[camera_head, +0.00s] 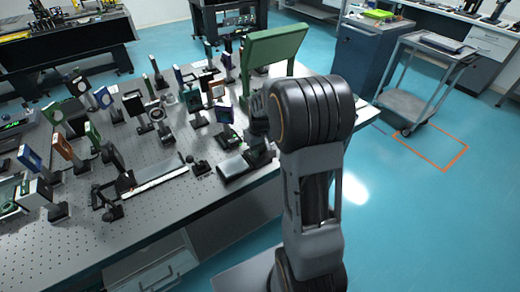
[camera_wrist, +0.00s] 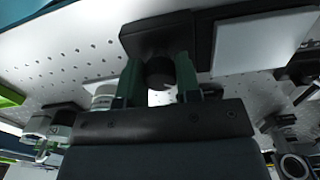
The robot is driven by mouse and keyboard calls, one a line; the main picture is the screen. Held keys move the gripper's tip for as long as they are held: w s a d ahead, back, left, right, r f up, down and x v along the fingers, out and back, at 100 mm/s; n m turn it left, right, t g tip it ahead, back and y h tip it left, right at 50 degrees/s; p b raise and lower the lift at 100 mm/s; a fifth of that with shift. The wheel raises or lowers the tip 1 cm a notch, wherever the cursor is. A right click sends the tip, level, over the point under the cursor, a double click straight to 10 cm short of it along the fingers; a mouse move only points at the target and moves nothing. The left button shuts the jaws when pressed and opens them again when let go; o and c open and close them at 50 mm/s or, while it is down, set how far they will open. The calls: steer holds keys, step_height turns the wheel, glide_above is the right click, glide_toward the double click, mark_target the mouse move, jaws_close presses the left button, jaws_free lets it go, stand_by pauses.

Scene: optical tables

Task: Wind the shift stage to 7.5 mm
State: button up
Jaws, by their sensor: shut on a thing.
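In the wrist view the shift stage shows as a dark end block (camera_wrist: 150,36) joined to a long body with a pale flat top (camera_wrist: 265,42). A round dark knob (camera_wrist: 160,72) sticks out of the end block. My gripper (camera_wrist: 159,78) has its two green fingers on either side of this knob and is shut on it. In the head view the stage (camera_head: 236,167) lies near the front edge of the table, and my gripper (camera_head: 260,132) is beside its right end, partly hidden by my arm. No scale reading is legible.
The perforated optical table (camera_head: 150,215) carries many mounted optics. A long rail (camera_head: 155,180) lies left of the stage. A green panel (camera_head: 275,48) stands behind my gripper. A grey cart (camera_head: 415,100) and a blue cabinet (camera_head: 370,55) stand right, with open floor in front.

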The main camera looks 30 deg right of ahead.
steer(key=m, duration=0.5)
steer(key=shift+m, duration=0.3)
steer(key=m, duration=0.4)
steer(key=shift+m, duration=0.3)
steer(key=shift+m, duration=0.3)
steer(key=o, duration=0.9)
step_height(320, 180, up, 14)
steer(key=shift+f, duration=0.1)
stand_by(0.5)
